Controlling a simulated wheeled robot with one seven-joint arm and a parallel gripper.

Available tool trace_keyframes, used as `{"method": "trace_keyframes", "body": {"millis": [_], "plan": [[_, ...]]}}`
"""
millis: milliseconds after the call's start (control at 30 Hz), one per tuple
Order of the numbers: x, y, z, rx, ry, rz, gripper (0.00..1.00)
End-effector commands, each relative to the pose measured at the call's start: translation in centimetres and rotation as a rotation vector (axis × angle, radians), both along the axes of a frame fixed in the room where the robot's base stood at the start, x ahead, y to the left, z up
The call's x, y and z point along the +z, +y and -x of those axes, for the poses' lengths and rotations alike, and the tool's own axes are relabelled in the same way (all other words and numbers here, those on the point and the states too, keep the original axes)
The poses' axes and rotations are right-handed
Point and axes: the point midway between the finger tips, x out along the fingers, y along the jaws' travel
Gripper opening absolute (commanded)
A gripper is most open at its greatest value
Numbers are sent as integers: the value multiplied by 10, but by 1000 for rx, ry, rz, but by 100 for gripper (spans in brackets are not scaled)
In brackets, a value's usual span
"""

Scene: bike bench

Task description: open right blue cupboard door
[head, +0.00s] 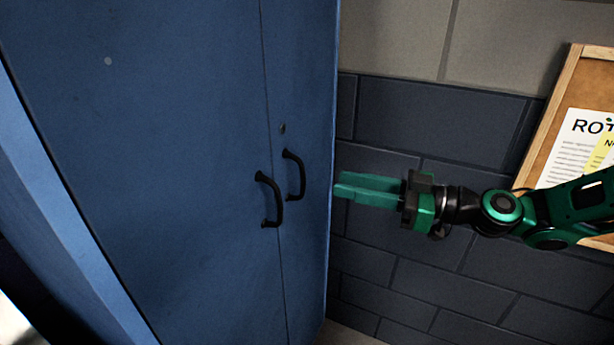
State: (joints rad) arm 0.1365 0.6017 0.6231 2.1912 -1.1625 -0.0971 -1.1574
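The blue cupboard (150,130) fills the left of the head view, and its two doors meet at a thin, near-vertical seam. The right blue door (305,80) is seen at a steep angle and looks closed. Its black bow handle (299,174) stands just right of the seam. The left door has a similar black handle (272,200). My gripper (338,187) points left from the right side, its green fingertips by the cupboard's right edge in the picture. It is apart from the right handle and holds nothing visible. The fingers overlap in this view, so their gap cannot be judged.
A small dark keyhole-like mark (282,129) sits above the handles. A grey and dark block wall (440,125) stands behind my gripper. A framed cork board (560,110) with papers hangs at the right. The space between my gripper and the handles looks clear.

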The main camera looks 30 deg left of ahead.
Motion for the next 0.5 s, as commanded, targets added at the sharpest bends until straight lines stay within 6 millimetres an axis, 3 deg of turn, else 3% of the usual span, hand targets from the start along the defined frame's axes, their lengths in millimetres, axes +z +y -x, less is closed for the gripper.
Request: {"method": "trace_keyframes", "body": {"millis": [500], "plan": [[-1, 80, 13, 3, -1, 4, 28]]}}
